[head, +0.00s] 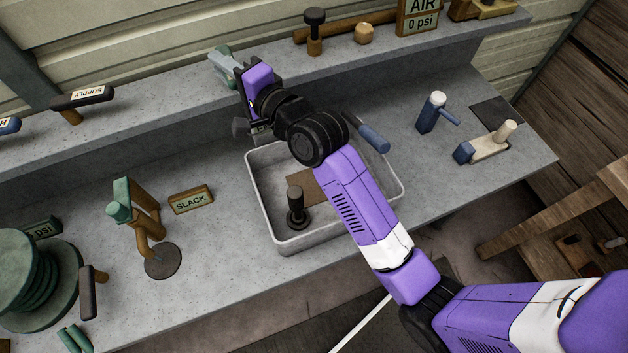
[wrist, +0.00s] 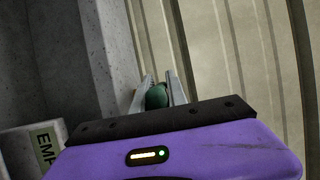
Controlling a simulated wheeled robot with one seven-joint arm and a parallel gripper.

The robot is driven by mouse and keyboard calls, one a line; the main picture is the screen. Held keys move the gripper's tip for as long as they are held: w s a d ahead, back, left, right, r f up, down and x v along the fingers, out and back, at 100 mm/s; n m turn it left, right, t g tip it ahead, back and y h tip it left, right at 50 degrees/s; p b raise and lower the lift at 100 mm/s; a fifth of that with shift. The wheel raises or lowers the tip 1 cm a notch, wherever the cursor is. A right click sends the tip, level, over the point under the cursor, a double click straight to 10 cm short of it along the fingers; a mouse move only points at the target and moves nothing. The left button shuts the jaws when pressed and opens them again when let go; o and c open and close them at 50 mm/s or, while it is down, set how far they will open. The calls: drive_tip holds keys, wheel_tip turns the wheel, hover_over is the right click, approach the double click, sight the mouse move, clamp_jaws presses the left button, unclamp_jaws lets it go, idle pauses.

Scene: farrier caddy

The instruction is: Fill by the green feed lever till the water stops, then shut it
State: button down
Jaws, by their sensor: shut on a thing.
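The green feed lever (head: 226,66) stands on the raised back shelf at the upper middle of the head view, its far parts hidden by my gripper (head: 238,72). In the wrist view my gripper (wrist: 157,94) is shut on a rounded dark green handle end (wrist: 156,97), one pale finger on each side. No label on this lever is readable. A sign reading "EMP" (wrist: 45,148), cut off, shows at the lower left of the wrist view. No water is visible in either view.
Below my arm is a pale tray (head: 257,205) holding a black-knobbed piece (head: 297,207). A SLACK sign (head: 191,199) and green spool (head: 35,280) are left. A black SUPPLY lever (head: 82,98) is on the shelf. An AIR sign (head: 417,17) reads 0 psi.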

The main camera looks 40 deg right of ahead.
drive_tip(key=shift+s+d+f+n+y+b, duration=0.1)
drive_tip(key=shift+d+f+n+y+b, duration=0.2)
drive_tip(key=shift+b, duration=0.45)
drive_tip(key=shift+s+d+f+n+y+b, duration=0.1)
drive_tip(key=shift+d+y+b, duration=0.25)
drive_tip(key=shift+b, duration=0.4)
drive_tip(key=shift+r, duration=0.25)
drive_tip(key=shift+s+d+f, duration=0.1)
drive_tip(key=shift+d, duration=0.9)
drive_tip(key=c, duration=1.2)
unclamp_jaws()
drive_tip(key=shift+o, duration=0.2)
drive_tip(key=shift+a+y, duration=0.2)
drive_tip(key=shift+y, duration=0.05)
